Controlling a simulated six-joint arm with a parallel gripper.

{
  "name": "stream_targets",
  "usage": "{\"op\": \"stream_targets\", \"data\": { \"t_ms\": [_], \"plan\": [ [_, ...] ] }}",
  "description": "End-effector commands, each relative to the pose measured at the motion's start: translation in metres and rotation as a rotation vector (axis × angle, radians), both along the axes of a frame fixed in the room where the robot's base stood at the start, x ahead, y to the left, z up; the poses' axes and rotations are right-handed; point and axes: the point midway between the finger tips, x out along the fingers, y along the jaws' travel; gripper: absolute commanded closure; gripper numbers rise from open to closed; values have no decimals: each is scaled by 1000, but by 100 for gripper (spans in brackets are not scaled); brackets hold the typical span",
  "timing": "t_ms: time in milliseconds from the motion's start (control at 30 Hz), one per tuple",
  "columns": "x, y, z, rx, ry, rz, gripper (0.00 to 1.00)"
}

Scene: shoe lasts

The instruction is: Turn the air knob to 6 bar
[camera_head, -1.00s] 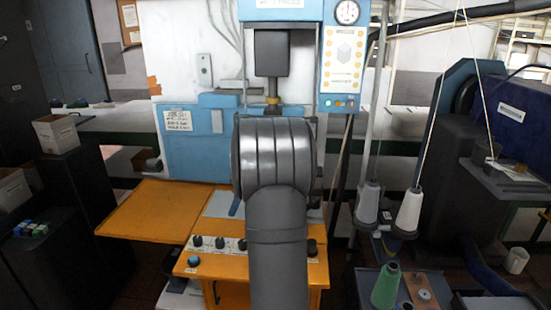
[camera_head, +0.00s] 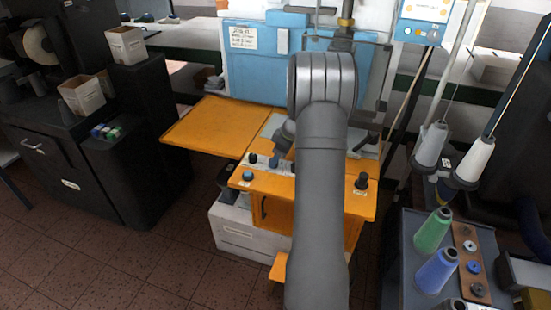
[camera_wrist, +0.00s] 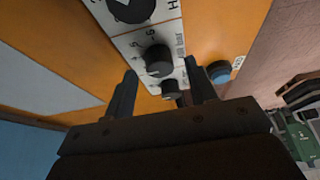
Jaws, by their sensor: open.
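In the wrist view, a black knob (camera_wrist: 158,60) sits on a white panel strip with printed numerals around it, a 6 among them. Its small label is hard to read, so I cannot tell the exact setting. My gripper (camera_wrist: 160,72) is open, with one finger at each side of this knob in the picture. I cannot tell whether the fingers touch it. A smaller black knob (camera_wrist: 172,88) also shows between the fingers. In the head view my arm hides part of the orange console (camera_head: 210,128) and its knob row.
A larger dial (camera_wrist: 132,8) and a blue button (camera_wrist: 220,72) lie near the knob. The console's right knob (camera_head: 362,181) stands apart. A grey cart (camera_head: 402,262) with thread cones is at the right, dark cabinets (camera_head: 150,120) at the left. The floor at front left is clear.

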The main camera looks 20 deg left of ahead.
Motion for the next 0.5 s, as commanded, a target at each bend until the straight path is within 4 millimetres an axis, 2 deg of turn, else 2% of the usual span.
{"op": "stream_targets", "data": {
  "t_ms": [133,433,500],
  "plan": [
    [0,5,-10,0,-1,1,48],
    [0,5,-12,0,-1,0,48],
    [0,5,-12,0,-1,0,60]
  ]
}}
